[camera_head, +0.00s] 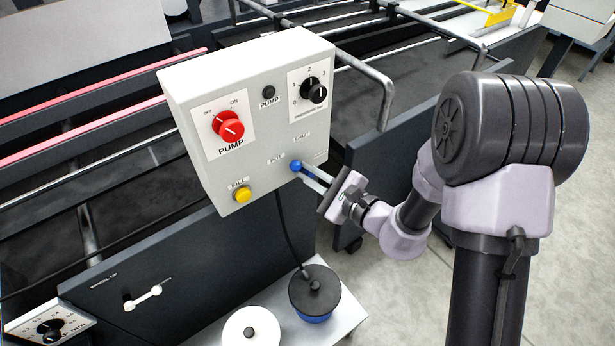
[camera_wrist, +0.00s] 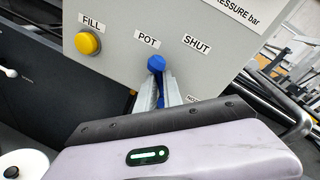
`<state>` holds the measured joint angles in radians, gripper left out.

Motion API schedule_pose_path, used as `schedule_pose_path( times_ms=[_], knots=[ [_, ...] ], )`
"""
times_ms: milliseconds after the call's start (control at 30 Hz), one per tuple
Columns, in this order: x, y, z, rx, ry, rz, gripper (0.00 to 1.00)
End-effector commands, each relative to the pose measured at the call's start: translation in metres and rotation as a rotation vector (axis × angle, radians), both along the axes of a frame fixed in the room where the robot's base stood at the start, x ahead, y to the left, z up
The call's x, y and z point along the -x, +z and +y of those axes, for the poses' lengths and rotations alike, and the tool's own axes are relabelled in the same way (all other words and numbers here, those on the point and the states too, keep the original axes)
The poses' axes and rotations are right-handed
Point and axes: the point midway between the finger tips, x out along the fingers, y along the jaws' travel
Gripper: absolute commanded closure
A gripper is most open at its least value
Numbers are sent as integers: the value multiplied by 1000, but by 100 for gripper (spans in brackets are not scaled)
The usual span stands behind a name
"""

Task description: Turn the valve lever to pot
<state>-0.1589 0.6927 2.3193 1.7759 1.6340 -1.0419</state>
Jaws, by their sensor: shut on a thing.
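The blue valve lever (camera_head: 296,166) is on the lower right of the grey control box (camera_head: 262,121). In the wrist view the blue lever (camera_wrist: 156,65) has its knob just below the POT label (camera_wrist: 147,41), with the SHUT label (camera_wrist: 196,43) up and to the right. My gripper (camera_head: 306,174) reaches in from the right and is shut on the lever. In the wrist view its fingers (camera_wrist: 158,90) stand on both sides of the lever below the knob. The lever's lower part is partly hidden between the fingers.
The box also carries a red pump knob (camera_head: 229,126), a yellow FILL button (camera_head: 243,194) and a black pressure knob (camera_head: 318,94). Below stand a blue pot with a black lid (camera_head: 315,287) and a white-lidded pot (camera_head: 250,328). A bent metal rail (camera_head: 386,95) lies behind my arm.

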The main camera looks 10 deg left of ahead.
Motion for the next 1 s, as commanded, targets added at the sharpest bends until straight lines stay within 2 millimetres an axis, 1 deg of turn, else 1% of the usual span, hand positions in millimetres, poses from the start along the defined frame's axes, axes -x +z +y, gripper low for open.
schedule_pose_path(
  times_ms=[100,300,833,867,900,967,1000],
  knots=[
    [-3,2,0,28,0,-54,100],
    [-4,2,-1,68,0,-99,100],
    [-4,1,-1,84,1,-115,100],
    [-4,1,-1,84,1,-115,87],
    [-4,1,-1,84,1,-115,79],
    [-3,1,-1,85,1,-113,68],
    [-3,0,-1,86,1,-112,68]
  ],
)
